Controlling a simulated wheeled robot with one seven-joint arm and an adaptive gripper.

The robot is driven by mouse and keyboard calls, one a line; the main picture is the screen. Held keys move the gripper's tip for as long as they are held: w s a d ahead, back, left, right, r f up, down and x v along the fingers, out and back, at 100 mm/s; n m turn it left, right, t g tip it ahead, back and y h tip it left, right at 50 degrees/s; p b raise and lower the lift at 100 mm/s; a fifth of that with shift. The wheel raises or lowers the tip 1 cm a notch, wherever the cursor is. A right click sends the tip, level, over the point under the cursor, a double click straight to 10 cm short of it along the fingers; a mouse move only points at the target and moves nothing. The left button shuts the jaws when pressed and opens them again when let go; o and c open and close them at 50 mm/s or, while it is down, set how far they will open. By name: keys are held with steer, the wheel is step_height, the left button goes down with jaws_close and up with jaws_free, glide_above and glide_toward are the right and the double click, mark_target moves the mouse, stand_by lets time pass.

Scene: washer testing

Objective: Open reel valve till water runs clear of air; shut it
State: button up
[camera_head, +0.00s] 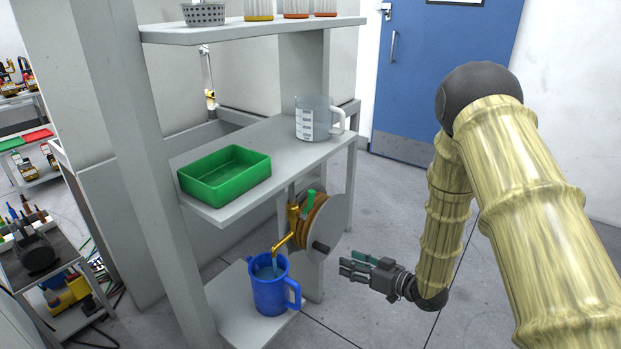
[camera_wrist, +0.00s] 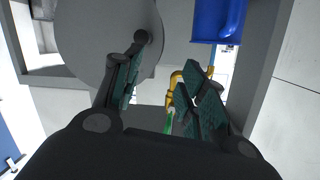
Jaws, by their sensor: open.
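The hose reel (camera_head: 325,230) has a pale round side plate and hangs under the middle shelf. Its brass valve (camera_head: 293,213) has an upright green handle (camera_head: 311,198). The brass spout (camera_head: 281,243) points down into a blue jug (camera_head: 270,294) holding water. A thin pale blue stream seems to run from spout to jug; whether it carries air I cannot tell. My gripper (camera_head: 350,265) is open and empty, right of the jug and apart from the reel. In the wrist view, the green handle (camera_wrist: 169,123) shows partly between the open fingers (camera_wrist: 172,72), beyond them.
The jug stands on a low shelf (camera_head: 226,297). The shelf above holds a green tray (camera_head: 224,175) and a clear measuring jug (camera_head: 314,118). A grey post (camera_head: 140,170) stands at left. The floor right of the reel is clear towards the blue door (camera_head: 440,80).

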mark_target(311, 197)
steer(key=w+a+r+n+g+y+p, duration=0.1)
steer(key=w+r+n+y+p, duration=0.15)
steer(key=r, duration=0.65)
steer(key=w+a+r+n+g+y+p, duration=0.1)
steer(key=r+n+g+y+p, duration=0.15)
steer(key=r, duration=0.65)
steer(key=shift+m+t, duration=0.3)
steer(key=shift+t, duration=0.15)
steer(key=x, duration=0.5)
steer(key=p+x, duration=0.1)
steer(key=x, duration=0.5)
steer(key=shift+s+a, duration=0.1)
steer(key=shift+s, duration=0.15)
jaws_close()
